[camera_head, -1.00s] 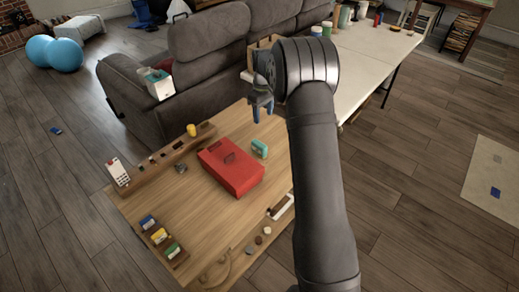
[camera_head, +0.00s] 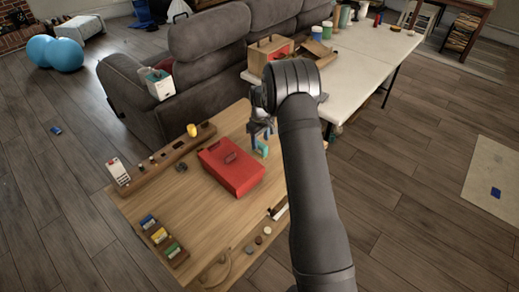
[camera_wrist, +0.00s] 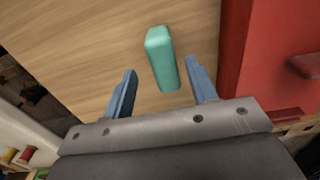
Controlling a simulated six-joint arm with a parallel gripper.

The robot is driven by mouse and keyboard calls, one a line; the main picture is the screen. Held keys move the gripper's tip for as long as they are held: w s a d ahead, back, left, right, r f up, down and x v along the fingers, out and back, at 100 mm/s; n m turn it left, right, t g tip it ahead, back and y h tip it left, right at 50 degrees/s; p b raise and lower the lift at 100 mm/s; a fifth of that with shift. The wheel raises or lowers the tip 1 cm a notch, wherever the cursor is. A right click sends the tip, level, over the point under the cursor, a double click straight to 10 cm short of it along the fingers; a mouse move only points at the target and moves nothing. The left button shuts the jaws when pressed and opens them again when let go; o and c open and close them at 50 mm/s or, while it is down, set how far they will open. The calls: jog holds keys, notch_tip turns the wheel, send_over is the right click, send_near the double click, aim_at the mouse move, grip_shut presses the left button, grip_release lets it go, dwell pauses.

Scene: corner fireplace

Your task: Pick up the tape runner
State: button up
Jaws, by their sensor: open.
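The tape runner appears to be the small teal block (camera_head: 263,149) standing on the wooden table (camera_head: 150,210), just right of the red box. In the wrist view the teal block (camera_wrist: 161,58) lies ahead of and partly between the blue fingertips, with wood visible on both sides of it. My gripper (camera_head: 262,132) is open and empty, with its blue fingers pointing down close to the block. In the wrist view my gripper (camera_wrist: 158,80) shows a wide gap between its fingers. No contact with the block is visible.
A red box (camera_head: 222,177) with a handle stands close beside the block. A wooden rack (camera_head: 180,150) with a yellow item runs along the table's far left edge. A tray of small coloured boxes (camera_head: 164,240) is at the near left. A white table (camera_head: 360,65) stands behind.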

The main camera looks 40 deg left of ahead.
aim_at(260, 143)
jog(key=f, duration=0.4)
jog(key=shift+s+f, duration=0.15)
jog(key=shift+s, duration=0.1)
jog(key=c, duration=1.1)
jog(key=shift+r, duration=0.2)
notch_tip(260, 143, up, 4)
jog(key=shift+w+d+r, duration=0.1)
jog(key=shift+d+r, duration=0.05)
jog(key=w+d+r, duration=0.1)
jog(key=d+r, duration=0.1)
jog(key=d, duration=0.1)
jog(key=w+d+r, duration=0.1)
jog(key=d+r, duration=0.1)
jog(key=d, duration=0.2)
jog(key=w+d+r, duration=0.1)
jog(key=d+r, duration=0.1)
jog(key=d, duration=0.1)
jog(key=shift+w+d+r, duration=0.2)
jog(key=shift+w+d, duration=0.1)
jog(key=o, duration=0.4)
jog(key=shift+c, duration=1.3)
